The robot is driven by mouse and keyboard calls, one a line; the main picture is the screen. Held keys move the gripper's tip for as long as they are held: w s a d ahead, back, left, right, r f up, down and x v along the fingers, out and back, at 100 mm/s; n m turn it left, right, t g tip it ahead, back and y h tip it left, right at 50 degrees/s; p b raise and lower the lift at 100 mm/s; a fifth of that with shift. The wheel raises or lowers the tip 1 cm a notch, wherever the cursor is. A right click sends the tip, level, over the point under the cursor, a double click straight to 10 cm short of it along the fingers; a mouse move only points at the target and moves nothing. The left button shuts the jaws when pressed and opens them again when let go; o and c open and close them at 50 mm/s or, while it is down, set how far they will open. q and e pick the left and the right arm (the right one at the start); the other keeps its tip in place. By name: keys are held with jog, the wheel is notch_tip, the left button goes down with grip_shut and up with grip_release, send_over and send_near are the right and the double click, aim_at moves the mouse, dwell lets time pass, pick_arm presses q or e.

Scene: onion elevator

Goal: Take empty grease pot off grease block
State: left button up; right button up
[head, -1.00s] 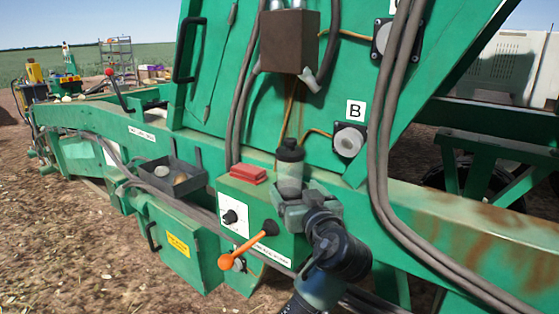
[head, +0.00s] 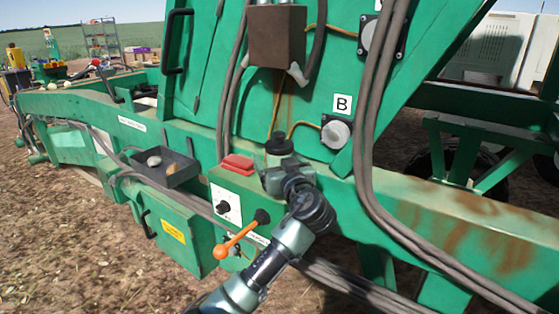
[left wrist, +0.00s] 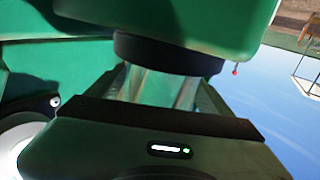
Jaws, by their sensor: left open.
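The grease pot (head: 279,148), a clear cup with a dark top, stands upright beside the green control box (head: 232,185) on the machine's beam. My left gripper (head: 285,177) reaches in from below and sits at the pot's lower part, hiding its base. In the left wrist view, the clear pot body (left wrist: 158,86) lies between the open fingers of my left gripper (left wrist: 155,100). A black ring (left wrist: 170,55) joins it at the edge of a green surface. I cannot tell whether the fingers touch the pot. My right gripper is not in view.
A red block (head: 238,163) lies on the control box, and an orange-handled lever (head: 235,241) sticks out of its front. A dark tray (head: 168,169) with small items is at left. Thick hoses (head: 370,150) hang at right; a brown box (head: 277,36) is above.

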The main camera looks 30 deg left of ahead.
pick_arm(q)
jog(key=shift+r, duration=0.1)
jog(key=c, duration=1.7)
